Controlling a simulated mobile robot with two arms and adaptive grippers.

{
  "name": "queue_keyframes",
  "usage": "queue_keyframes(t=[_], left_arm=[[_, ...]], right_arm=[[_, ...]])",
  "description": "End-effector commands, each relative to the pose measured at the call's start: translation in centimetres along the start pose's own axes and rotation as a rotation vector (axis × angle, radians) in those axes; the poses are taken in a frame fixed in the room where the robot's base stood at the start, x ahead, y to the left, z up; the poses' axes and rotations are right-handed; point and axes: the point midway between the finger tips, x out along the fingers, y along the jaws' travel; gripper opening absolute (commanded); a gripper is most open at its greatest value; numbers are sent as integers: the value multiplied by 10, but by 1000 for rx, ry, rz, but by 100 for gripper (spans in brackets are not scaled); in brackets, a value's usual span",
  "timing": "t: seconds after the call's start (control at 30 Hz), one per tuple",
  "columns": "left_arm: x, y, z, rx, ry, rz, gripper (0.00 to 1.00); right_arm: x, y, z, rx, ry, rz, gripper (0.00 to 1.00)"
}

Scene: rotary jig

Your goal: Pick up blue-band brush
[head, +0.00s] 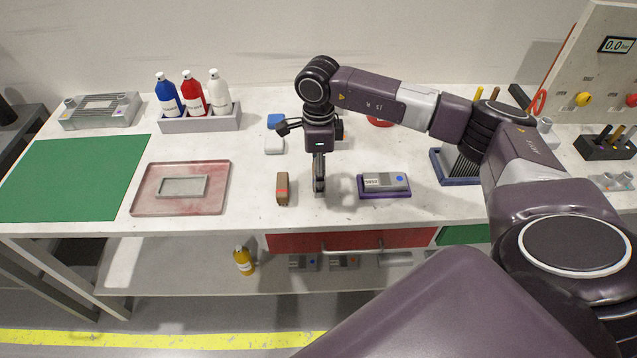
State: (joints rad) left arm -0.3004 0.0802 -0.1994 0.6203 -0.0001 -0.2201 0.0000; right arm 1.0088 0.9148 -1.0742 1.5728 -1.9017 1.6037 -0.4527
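I cannot make out a blue-band brush. A small brown brush-like block (283,189) with a red band stands on the white worktop, just left of my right gripper. My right gripper (319,188) points straight down over the worktop's front middle, its fingertips close to the surface. Its fingers appear edge-on, as one narrow grey strip, so their opening and anything between them are hidden. The wrist and fingers cover part of the worktop behind. My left gripper is not in view.
A grey device in a purple tray (385,194) lies right of the gripper. A pinkish tray (219,187), green mat (70,178) and bottle rack (201,123) are left. A blue-edged rack (458,181) is right.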

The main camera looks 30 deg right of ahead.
Motion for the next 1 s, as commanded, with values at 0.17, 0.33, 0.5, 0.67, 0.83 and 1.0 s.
queue_keyframes(t=[0.17, 0.33, 0.5, 0.67, 0.83, 1.0], left_arm=[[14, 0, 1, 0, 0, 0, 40], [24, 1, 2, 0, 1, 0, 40], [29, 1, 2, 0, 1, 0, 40], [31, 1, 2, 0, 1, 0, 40], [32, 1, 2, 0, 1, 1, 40], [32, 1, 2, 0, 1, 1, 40]], right_arm=[[-48, -2, 2, 0, -5, -8, 36], [-98, -2, 2, -1, -5, -7, 36], [-136, -1, 1, 1, -4, -4, 36], [-157, 0, 1, 0, -1, -2, 36], [-166, 0, 0, 0, -1, 0, 36], [-166, 0, 0, 0, -1, 0, 36]])
